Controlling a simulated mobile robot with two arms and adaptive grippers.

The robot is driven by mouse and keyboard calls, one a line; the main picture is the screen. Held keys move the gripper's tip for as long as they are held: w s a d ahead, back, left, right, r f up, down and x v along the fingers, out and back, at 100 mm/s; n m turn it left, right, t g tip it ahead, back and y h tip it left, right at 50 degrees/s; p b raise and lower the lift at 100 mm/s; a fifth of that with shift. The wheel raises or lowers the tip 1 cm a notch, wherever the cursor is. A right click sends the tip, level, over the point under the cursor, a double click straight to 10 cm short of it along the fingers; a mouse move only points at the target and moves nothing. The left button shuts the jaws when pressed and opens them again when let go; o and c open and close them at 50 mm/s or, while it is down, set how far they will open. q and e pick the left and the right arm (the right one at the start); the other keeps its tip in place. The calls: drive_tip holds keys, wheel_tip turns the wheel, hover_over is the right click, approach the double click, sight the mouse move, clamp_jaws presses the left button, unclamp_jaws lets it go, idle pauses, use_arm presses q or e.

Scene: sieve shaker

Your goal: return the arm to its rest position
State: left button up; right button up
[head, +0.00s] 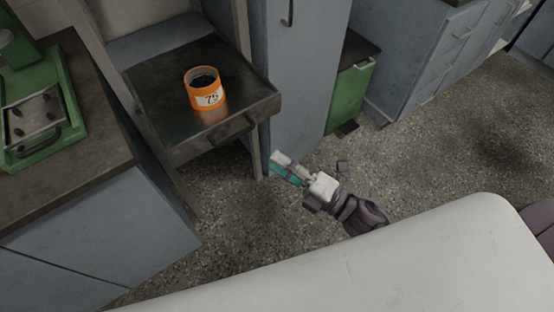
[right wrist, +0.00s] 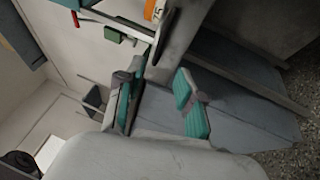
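My right gripper (head: 284,168) is out over the floor in the head view, to the right of and nearer than a dark shelf. In the right wrist view its two teal-padded fingers (right wrist: 160,100) stand apart with nothing between them, so it is open and empty. An orange sieve-like container (head: 206,97) marked 75 stands upright on the dark shelf (head: 160,85), apart from the gripper. Part of it shows at the top edge of the right wrist view (right wrist: 152,10). My left gripper is not in view.
A green machine (head: 62,135) stands on the counter (head: 95,135) at the left. Open speckled floor lies to the right.

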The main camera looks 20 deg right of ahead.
idle(0.3)
